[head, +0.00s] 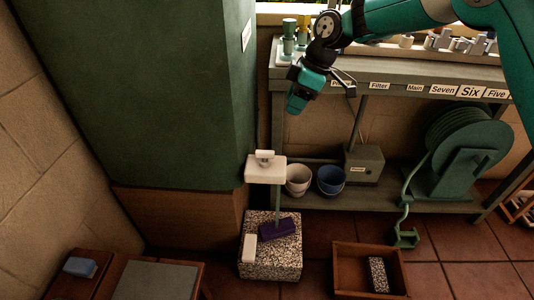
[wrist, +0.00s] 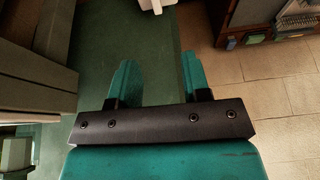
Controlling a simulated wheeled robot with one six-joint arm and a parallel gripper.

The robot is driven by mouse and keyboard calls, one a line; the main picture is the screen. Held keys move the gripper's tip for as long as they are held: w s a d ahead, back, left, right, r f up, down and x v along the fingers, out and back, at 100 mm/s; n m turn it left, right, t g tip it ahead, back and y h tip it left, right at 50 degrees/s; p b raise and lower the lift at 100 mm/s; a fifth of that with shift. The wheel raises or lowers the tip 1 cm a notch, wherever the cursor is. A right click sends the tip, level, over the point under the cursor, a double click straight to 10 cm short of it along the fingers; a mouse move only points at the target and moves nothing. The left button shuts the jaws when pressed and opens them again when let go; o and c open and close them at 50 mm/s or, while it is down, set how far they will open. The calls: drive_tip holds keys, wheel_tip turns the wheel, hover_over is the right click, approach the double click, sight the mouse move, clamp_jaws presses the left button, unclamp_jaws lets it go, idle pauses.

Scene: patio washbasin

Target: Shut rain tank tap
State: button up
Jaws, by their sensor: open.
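The tall dark green tank (head: 170,90) stands at the left in the head view. A white tap block (head: 265,172) with a small white handle (head: 264,157) on top sticks out at its lower right edge. A thin blue-green vertical strip (head: 278,205), which looks like running water, drops from the block toward a speckled stone basin block (head: 270,267). My gripper (head: 297,103) is above and slightly right of the tap, apart from it. In the wrist view my gripper (wrist: 158,60) is open and empty, with a white piece (wrist: 150,5), probably the tap, at the top edge.
A grey bench (head: 390,72) with labels and small fittings runs along the back wall. Below it stand a white cup (head: 298,180), a blue cup (head: 331,180), a pump box (head: 364,164) and a green hose reel (head: 470,140). A wooden crate (head: 345,285) sits on the floor.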

sight(266, 152)
drive_tip(key=b+x, duration=0.1)
drive_tip(key=x, duration=0.5)
drive_tip(key=b+x, duration=0.1)
drive_tip(key=x, duration=0.5)
drive_tip(key=w+b+x, duration=0.1)
drive_tip(key=x, duration=0.5)
drive_tip(key=shift+f, duration=0.1)
drive_tip(key=shift+c, duration=0.2)
clamp_jaws()
